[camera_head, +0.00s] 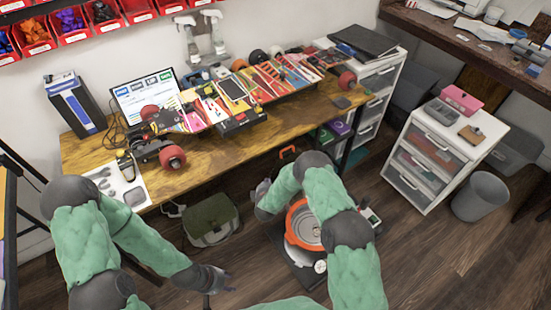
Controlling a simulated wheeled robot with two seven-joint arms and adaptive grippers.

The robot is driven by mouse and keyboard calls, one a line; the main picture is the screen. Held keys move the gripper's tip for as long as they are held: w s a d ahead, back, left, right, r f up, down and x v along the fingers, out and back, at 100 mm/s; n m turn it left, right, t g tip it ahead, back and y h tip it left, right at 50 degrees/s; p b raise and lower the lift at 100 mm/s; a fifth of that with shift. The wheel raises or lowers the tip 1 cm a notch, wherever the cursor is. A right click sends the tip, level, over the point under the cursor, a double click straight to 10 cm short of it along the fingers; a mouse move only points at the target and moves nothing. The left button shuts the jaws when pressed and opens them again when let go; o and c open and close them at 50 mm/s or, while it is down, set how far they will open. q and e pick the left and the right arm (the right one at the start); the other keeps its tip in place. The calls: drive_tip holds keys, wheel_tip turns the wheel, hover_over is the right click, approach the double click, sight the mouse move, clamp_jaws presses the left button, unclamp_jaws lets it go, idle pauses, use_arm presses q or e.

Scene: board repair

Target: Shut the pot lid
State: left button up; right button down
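A round orange-rimmed pot (294,235) stands low on a dark base near the bottom middle, partly covered by my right arm. Nothing is seen held in either.
A wooden workbench (210,165) with skateboards, a laptop and tools runs behind the pot. A green bag (210,219) lies on the floor to the left. A white drawer unit (412,188) and a grey bin (481,197) stand at right.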

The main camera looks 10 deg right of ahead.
drive_tip(key=w+d+r+n+t+h+b, duration=0.1)
drive_tip(key=w+d+n+h+b, duration=0.15)
drive_tip(key=w, duration=0.45)
drive_tip(key=w+d+n+t+h+b, duration=0.1)
drive_tip(key=w+d+n+h+b, duration=0.15)
drive_tip(key=w, duration=0.55)
drive_tip(key=shift+m+y, duration=0.5)
drive_tip(key=shift+y, duration=0.2)
drive_tip(key=shift+s+d+r+b, duration=0.15)
drive_tip(key=shift+s+d+r, duration=0.1)
drive_tip(key=shift+s, duration=0.35)
drive_tip(key=shift+s+d+r+b, duration=0.1)
drive_tip(key=shift+s+d+r, duration=0.2)
drive_tip(key=shift+s, duration=0.3)
drive_tip(key=shift+s+d+r+b, duration=0.15)
drive_tip(key=shift+s+d+r, duration=0.1)
drive_tip(key=shift+s, duration=0.35)
drive_tip(key=shift+s, duration=0.1)
